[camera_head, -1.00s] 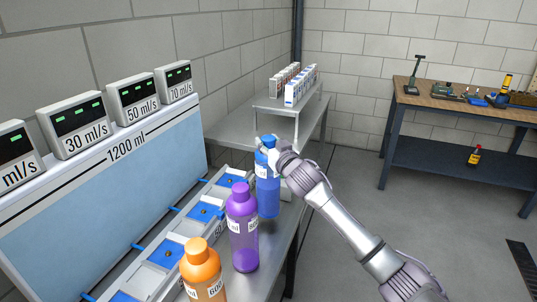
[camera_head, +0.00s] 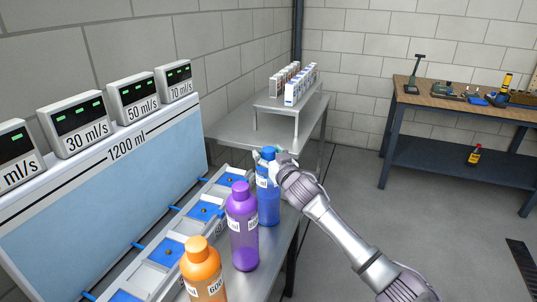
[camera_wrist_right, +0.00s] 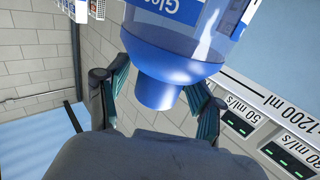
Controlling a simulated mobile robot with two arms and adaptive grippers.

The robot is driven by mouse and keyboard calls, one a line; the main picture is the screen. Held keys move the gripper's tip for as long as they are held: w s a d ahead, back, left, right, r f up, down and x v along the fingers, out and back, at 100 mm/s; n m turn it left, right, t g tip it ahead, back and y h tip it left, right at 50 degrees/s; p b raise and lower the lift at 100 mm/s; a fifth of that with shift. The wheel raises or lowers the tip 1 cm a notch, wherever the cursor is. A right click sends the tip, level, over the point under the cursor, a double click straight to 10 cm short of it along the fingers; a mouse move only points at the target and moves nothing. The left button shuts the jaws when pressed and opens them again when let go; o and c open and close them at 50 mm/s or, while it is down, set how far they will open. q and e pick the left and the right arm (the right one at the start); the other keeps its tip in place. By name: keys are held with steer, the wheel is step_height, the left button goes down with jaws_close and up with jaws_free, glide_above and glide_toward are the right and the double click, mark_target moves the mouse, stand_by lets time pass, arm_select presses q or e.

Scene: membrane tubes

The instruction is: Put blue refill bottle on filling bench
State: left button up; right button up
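The blue refill bottle (camera_head: 268,204) stands upright at the far end of the filling bench (camera_head: 205,222), beyond a purple bottle (camera_head: 243,232). My right gripper (camera_head: 277,157) is at its top, reaching in from the right. In the right wrist view, the blue bottle (camera_wrist_right: 178,62) has its cap pointing toward the palm. The fingers of my right gripper (camera_wrist_right: 160,92) stand apart on either side of the cap, with gaps beside it. They look open. Their tips lie close to the bottle's shoulder. Whether the base touches the bench is hard to tell. My left gripper is not in view.
An orange bottle (camera_head: 202,272) stands in front of the purple one. A panel with several displays (camera_head: 83,128) rises at the left. A grey table (camera_head: 235,128) with small boxes is behind. A workbench (camera_head: 450,103) stands at the right, with clear floor before it.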

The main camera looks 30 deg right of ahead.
steer(key=shift+s+r, duration=0.1)
steer(key=s+b, duration=0.1)
steer(key=s, duration=1)
steer(key=shift+s+a, duration=0.3)
steer(key=shift+s, duration=0.1)
